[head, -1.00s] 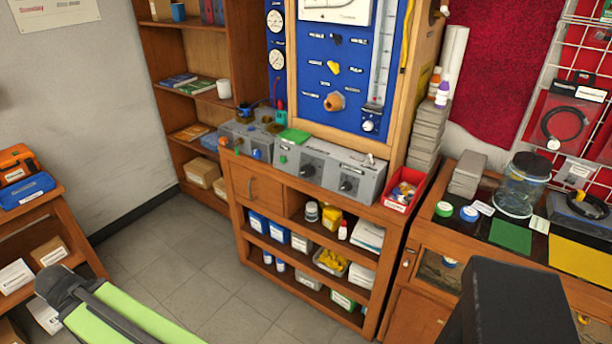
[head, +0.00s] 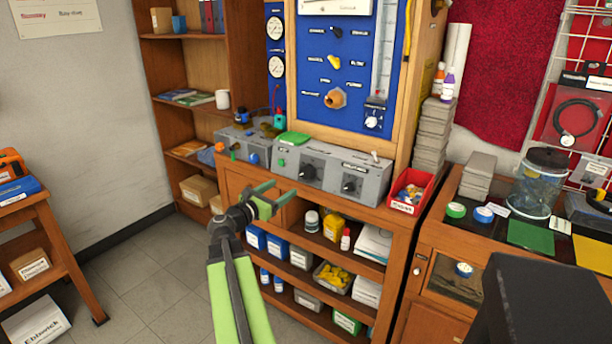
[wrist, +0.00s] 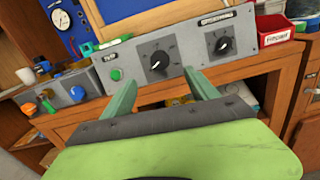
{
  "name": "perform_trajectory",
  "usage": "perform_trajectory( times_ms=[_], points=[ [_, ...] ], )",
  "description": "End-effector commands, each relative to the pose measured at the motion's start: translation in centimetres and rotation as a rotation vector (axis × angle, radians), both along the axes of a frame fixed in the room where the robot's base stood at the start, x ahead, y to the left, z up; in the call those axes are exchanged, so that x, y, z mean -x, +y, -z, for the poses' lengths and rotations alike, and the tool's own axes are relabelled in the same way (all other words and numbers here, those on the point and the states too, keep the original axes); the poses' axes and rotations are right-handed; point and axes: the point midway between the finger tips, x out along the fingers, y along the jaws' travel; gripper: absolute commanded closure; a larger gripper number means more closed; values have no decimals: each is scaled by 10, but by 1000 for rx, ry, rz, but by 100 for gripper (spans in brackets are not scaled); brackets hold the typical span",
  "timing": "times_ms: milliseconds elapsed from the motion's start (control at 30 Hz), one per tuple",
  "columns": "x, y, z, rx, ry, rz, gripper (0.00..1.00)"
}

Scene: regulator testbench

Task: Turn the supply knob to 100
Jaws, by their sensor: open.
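The grey control boxes on the bench carry two large black knobs with white pointers. The left black knob (head: 309,172) also shows in the wrist view (wrist: 158,62). The right black knob (head: 349,186) shows in the wrist view (wrist: 222,45) too. The labels are too small to read, so I cannot tell which is the supply knob or its setting. My gripper (head: 274,195) is open and empty, in front of the bench, below the knobs and apart from them. In the wrist view its two green fingers (wrist: 162,83) point toward the grey panel.
A red bin (head: 411,190) stands right of the boxes. A green knob or button (wrist: 115,73) sits left of the left black knob. A blue knob (wrist: 78,93) is further left. Shelves (head: 300,243) with boxes and bottles lie below the bench top. The floor (head: 160,250) at left is clear.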

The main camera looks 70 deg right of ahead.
Motion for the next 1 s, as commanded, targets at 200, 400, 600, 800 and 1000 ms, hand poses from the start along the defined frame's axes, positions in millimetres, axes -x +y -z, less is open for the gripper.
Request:
perform_trajectory(
  times_ms=[200,400,600,800,1000],
  points=[
    [14,-57,0,-1,-2,3,32],
    [27,-104,0,-1,-2,2,32],
    [36,-132,0,0,-3,1,32],
    [39,-139,0,0,-3,1,32],
    [40,-139,0,0,-3,2,34]
  ],
)
